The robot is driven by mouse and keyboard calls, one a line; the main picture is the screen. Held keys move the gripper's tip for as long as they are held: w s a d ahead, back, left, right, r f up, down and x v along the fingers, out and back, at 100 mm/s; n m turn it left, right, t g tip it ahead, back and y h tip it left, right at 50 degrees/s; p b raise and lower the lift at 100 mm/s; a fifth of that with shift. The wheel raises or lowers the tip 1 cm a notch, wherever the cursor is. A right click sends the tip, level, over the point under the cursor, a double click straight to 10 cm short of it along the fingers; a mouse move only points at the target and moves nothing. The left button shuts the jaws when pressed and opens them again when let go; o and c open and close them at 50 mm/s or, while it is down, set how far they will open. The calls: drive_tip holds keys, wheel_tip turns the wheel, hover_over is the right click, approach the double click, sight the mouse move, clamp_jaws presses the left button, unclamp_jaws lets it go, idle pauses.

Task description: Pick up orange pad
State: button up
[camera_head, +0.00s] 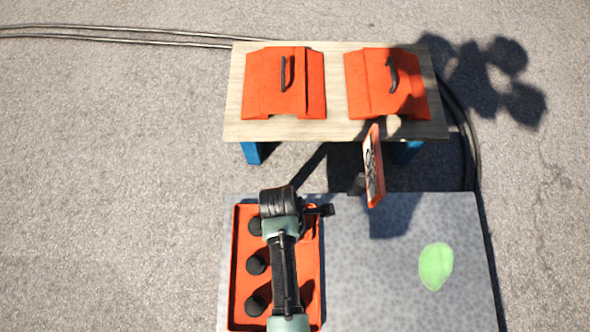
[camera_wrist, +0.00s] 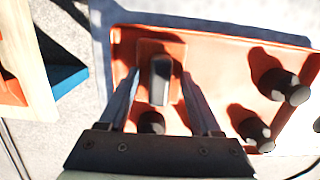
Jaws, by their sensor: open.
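A small square orange pad (camera_wrist: 148,52) with a dark upright grip block (camera_wrist: 160,80) sits in the orange tray (camera_wrist: 225,42). In the wrist view, my gripper (camera_wrist: 158,90) is open. Its two fingers stand on either side of the grip block, with gaps between. Whether the fingers reach down to its height, I cannot tell. In the head view, my gripper (camera_head: 318,210) is over the far right part of the tray (camera_head: 238,290), and my arm hides much of the pad.
Several black knobs (camera_head: 256,265) stand in the tray. A green blob (camera_head: 436,265) lies on the grey speckled table (camera_head: 370,290). An upright orange sign (camera_head: 373,170) stands at its far edge. Beyond, a wooden bench (camera_head: 335,90) holds two handled orange pieces (camera_head: 262,85) (camera_head: 365,80).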

clamp_jaws()
idle(0.3)
wheel_tip(320, 180, up, 10)
drive_tip(key=p, duration=0.4)
drive_tip(key=c, duration=0.7)
unclamp_jaws()
clamp_jaws()
